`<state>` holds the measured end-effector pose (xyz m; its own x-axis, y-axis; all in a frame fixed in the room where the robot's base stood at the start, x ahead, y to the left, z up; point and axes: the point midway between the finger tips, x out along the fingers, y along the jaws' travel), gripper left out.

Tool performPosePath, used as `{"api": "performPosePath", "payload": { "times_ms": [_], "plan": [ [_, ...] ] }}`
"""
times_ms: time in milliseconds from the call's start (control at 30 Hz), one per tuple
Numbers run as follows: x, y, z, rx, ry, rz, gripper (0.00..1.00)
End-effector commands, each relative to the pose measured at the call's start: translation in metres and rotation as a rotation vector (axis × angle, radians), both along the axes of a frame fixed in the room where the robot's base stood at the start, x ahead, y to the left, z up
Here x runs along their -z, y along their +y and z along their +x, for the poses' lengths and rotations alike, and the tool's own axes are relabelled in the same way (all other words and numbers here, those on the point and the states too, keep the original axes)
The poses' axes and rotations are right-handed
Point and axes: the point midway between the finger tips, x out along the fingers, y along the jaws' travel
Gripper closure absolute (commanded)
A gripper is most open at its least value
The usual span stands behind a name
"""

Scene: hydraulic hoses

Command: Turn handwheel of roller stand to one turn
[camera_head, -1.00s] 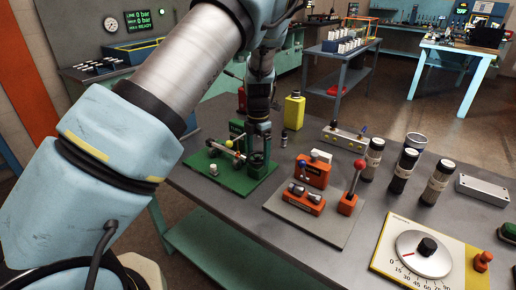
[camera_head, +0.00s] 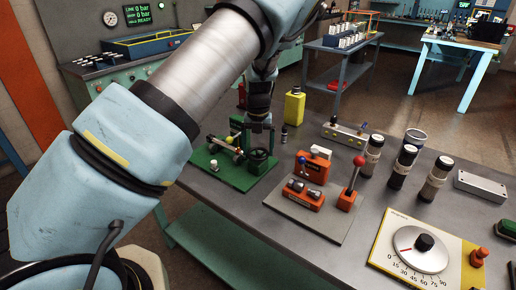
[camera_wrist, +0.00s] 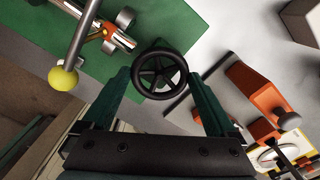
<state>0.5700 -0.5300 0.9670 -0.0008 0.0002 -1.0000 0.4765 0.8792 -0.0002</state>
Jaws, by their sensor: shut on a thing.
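The green roller stand (camera_head: 228,178) sits on the left part of the grey bench. Its dark spoked handwheel (camera_head: 259,154) is at the stand's right end; in the wrist view the handwheel (camera_wrist: 160,73) shows its round rim and spokes face on. My gripper (camera_head: 259,132) comes down from above onto the handwheel. In the wrist view my gripper (camera_wrist: 161,80) has one green finger on each side of the rim and is shut on it. The exact contact at the fingertips is hard to make out. A rod with a yellow ball (camera_wrist: 63,78) stands left of the wheel.
A plate with orange valve blocks (camera_head: 305,190) and a red-knobbed lever (camera_head: 354,182) lies right of the stand. Dark cylinders (camera_head: 403,168), a dial panel (camera_head: 415,250) and a yellow canister (camera_head: 294,107) stand around. The bench front edge is close to the stand.

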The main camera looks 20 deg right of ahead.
Motion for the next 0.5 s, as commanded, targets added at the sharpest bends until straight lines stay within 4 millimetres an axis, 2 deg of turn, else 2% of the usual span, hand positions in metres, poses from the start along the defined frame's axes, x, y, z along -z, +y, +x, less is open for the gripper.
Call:
{"api": "performPosePath", "payload": {
  "times_ms": [500],
  "plan": [
    [-0.0016,-0.0018,0.0016,-0.107,-0.005,-0.005,0.63]
  ]
}}
